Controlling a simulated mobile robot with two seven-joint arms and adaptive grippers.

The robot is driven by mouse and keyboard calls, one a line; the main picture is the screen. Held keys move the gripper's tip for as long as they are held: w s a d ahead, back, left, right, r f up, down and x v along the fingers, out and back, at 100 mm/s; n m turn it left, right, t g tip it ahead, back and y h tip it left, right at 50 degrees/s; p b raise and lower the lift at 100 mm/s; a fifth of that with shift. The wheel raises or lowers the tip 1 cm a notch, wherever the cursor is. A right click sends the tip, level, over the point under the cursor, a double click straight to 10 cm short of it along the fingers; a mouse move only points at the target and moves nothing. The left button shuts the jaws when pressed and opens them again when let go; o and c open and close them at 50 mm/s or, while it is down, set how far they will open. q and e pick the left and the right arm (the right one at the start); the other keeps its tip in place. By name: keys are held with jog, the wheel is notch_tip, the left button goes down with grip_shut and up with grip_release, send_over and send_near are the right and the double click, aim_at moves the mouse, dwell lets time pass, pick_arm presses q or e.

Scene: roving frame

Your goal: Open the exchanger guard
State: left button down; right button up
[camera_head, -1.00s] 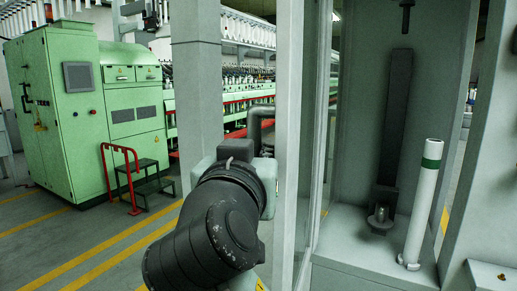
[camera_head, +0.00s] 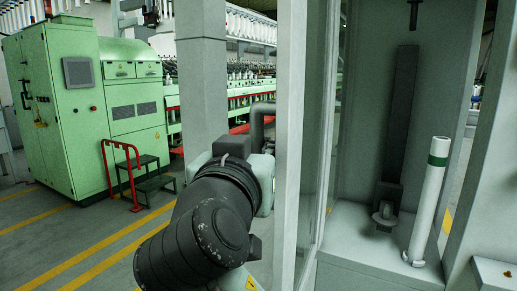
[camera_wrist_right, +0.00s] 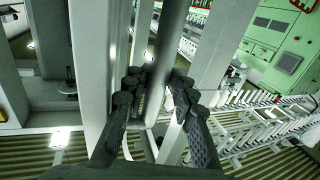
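The exchanger guard (camera_head: 322,130) looks to be the tall framed clear panel at the front left of the pale cabinet; it seems closed, though its edges are partly out of view. A grey bent bar handle (camera_head: 262,122) stands out from its left post. My right arm reaches up to it in the head view, hiding the fingertips. In the right wrist view my right gripper (camera_wrist_right: 158,84) has its two dark fingers apart, one on each side of the grey bar (camera_wrist_right: 164,50). I cannot tell whether they touch it. My left gripper is not in view.
The cabinet holds a white tube with a green band (camera_head: 430,195) and a dark upright bar (camera_head: 398,120). A grey column (camera_head: 202,80) stands left of the guard. A green machine (camera_head: 85,110) and red-railed steps (camera_head: 130,172) stand at left, with open floor in front.

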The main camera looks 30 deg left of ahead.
jog(key=shift+w+d, duration=0.1)
jog(key=v, duration=0.7)
jog(key=shift+s, duration=0.3)
dwell(0.4)
